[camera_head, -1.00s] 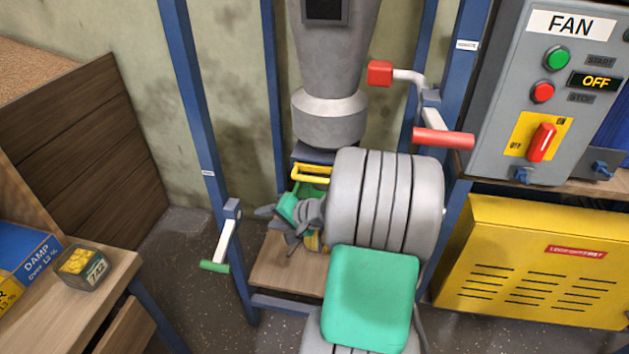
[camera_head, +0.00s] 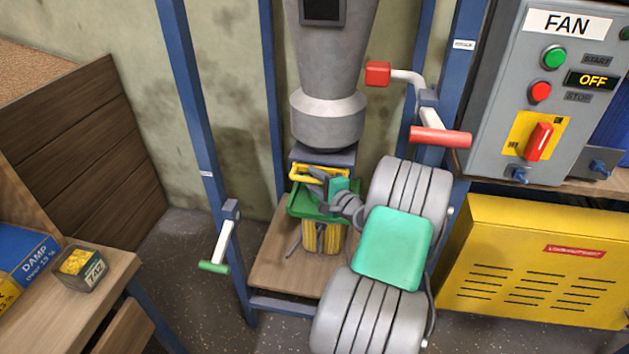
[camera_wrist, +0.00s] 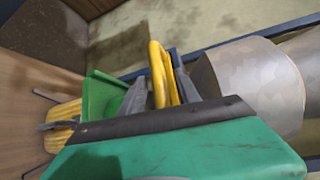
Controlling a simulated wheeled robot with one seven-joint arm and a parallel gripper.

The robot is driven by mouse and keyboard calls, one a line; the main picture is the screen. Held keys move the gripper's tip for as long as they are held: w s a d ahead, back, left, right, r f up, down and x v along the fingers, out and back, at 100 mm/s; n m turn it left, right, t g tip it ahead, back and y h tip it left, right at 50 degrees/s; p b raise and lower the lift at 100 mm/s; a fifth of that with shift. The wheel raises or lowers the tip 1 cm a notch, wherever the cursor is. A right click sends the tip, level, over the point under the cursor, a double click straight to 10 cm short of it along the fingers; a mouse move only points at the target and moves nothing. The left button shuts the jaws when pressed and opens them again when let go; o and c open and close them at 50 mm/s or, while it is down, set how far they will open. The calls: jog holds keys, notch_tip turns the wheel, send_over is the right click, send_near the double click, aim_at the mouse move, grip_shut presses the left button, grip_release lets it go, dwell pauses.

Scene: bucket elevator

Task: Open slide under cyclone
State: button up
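The grey cyclone (camera_head: 328,115) hangs in the blue frame in the head view. Under it is the slide, a dark plate (camera_head: 322,153) with a yellow handle (camera_head: 307,174). In the wrist view the yellow handle (camera_wrist: 160,73) lies between the two grey fingers of my gripper (camera_wrist: 158,92). My gripper (camera_head: 318,180) is at the handle in the head view. The fingers stand apart on either side of the handle; whether they touch it is hard to tell. A green tray (camera_head: 300,207) sits below the slide and also shows in the wrist view (camera_wrist: 100,97).
A green-handled crank (camera_head: 214,266) is at the left post, a red-handled crank (camera_head: 440,136) at the right. The fan panel (camera_head: 545,100) reads OFF. A yellow louvred box (camera_head: 530,270) stands right.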

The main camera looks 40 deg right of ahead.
jog(key=shift+c, duration=0.2)
grip_shut()
dwell(1.1)
